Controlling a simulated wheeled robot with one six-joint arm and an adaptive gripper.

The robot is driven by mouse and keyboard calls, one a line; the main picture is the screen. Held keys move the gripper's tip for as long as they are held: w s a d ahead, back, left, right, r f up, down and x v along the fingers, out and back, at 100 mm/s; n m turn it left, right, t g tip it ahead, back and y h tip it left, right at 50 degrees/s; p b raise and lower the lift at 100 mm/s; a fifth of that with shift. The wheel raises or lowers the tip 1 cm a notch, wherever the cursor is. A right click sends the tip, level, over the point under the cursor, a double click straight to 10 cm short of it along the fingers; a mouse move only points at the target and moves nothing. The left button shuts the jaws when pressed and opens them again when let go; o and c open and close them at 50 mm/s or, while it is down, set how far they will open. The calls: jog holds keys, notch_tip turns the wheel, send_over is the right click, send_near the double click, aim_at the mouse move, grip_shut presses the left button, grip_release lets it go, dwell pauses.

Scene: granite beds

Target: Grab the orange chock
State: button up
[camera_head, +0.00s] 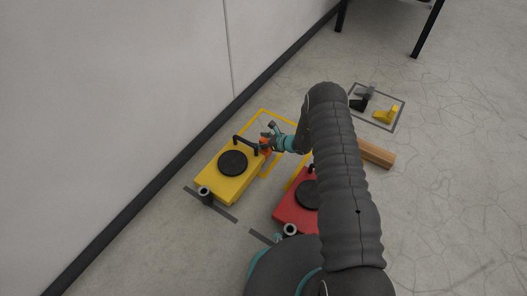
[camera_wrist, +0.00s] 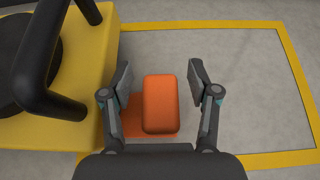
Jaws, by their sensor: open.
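The orange chock (camera_wrist: 160,104) shows in the wrist view between the two fingers of my gripper (camera_wrist: 160,84). The fingers are open, one on each side of it, with a gap to the left and a gap to the right. A flatter orange part of the chock shows below and left of its raised block. In the head view the chock (camera_head: 265,146) is a small orange patch beside the yellow cart, partly hidden by my gripper (camera_head: 270,138).
The yellow cart (camera_head: 229,176) with a black disc and black handle stands close left of my gripper. A red cart (camera_head: 294,205) is partly behind my arm. A wooden beam (camera_head: 377,153) and a framed floor patch with black and yellow pieces (camera_head: 385,115) lie right. A wall (camera_head: 120,110) bounds the left.

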grip_shut()
jog(key=shift+r, duration=0.15)
